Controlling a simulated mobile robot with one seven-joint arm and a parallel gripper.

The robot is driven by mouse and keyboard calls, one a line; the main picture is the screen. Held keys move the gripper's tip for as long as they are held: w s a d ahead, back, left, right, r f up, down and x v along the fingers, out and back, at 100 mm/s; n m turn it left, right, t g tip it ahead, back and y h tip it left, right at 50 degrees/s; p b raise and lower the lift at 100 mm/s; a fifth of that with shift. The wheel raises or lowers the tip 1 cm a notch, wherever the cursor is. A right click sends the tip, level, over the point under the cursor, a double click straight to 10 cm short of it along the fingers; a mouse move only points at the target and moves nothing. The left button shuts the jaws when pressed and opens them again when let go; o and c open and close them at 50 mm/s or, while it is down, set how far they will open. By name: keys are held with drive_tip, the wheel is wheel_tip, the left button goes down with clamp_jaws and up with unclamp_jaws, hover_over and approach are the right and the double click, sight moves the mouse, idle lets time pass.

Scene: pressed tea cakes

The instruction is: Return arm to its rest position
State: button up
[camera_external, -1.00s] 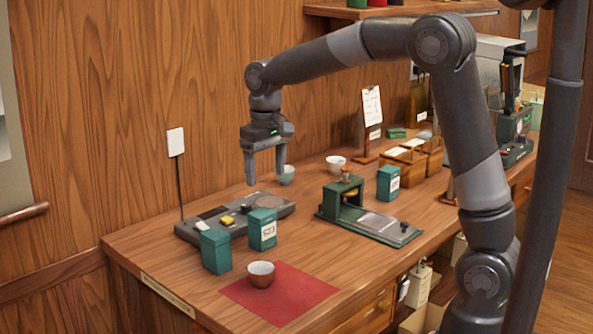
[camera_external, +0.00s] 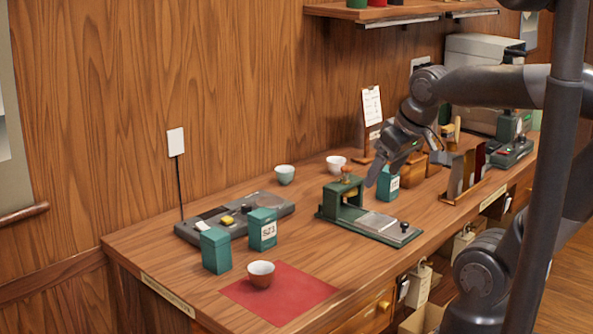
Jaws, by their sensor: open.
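My gripper (camera_external: 408,172) is open and empty. It hangs above the right part of the wooden table (camera_external: 140,240), in front of a green tin (camera_external: 386,186) and to the right of the green press (camera_external: 346,203). One finger points down-left and partly covers that tin from this view. My arm is folded back to the right, its upper link running behind the dark vertical pole.
Two green tins (camera_external: 215,251) (camera_external: 262,231) stand by a grey device (camera_external: 243,213) at the left. A cup (camera_external: 261,276) sits on a red mat (camera_external: 300,296). Two more cups (camera_external: 284,174) (camera_external: 336,163) stand at the back. A wooden rack (camera_external: 459,188) is right of my gripper.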

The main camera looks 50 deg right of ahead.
drive_tip(key=shift+s+d+f, duration=0.1)
drive_tip(key=shift+s+f, duration=0.25)
drive_tip(key=shift+s, duration=0.35)
drive_tip(key=shift+o, duration=0.4)
idle(1.1)
